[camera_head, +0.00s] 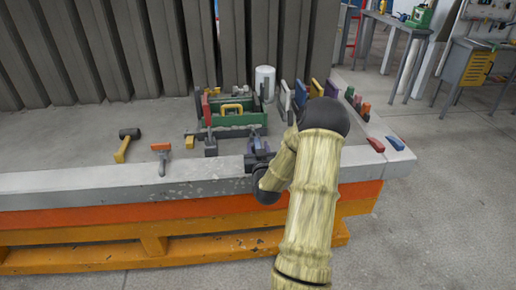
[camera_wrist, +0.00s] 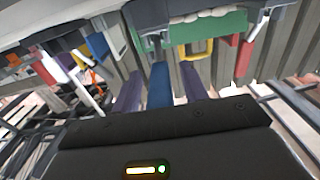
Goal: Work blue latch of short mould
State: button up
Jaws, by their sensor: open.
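A green mould (camera_head: 235,118) with a yellow handle (camera_head: 231,108) stands on the grey slab, left of my arm. In the wrist view the green mould (camera_wrist: 205,28) and its yellow handle (camera_wrist: 195,50) show at the top. A blue bar (camera_wrist: 158,85), which looks like the blue latch, stands between the two dark purple fingers of my gripper (camera_wrist: 158,92). The fingers are apart, with a visible gap on each side of the bar. In the head view my gripper (camera_head: 258,148) is low at the slab's front edge, in front of the mould; my arm partly covers it, and I cannot make out the latch there.
A mallet (camera_head: 127,143) and an orange-and-grey tool (camera_head: 161,155) lie on the slab (camera_head: 60,150) at left. A white cylinder (camera_head: 264,82) stands behind the mould. Several coloured upright pieces stand at right, beyond my arm. A red piece (camera_head: 376,145) and a blue piece (camera_head: 395,143) lie at the right corner.

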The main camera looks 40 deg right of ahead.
jog(key=shift+c, duration=0.2)
grip_shut()
jog(key=shift+r, duration=0.15)
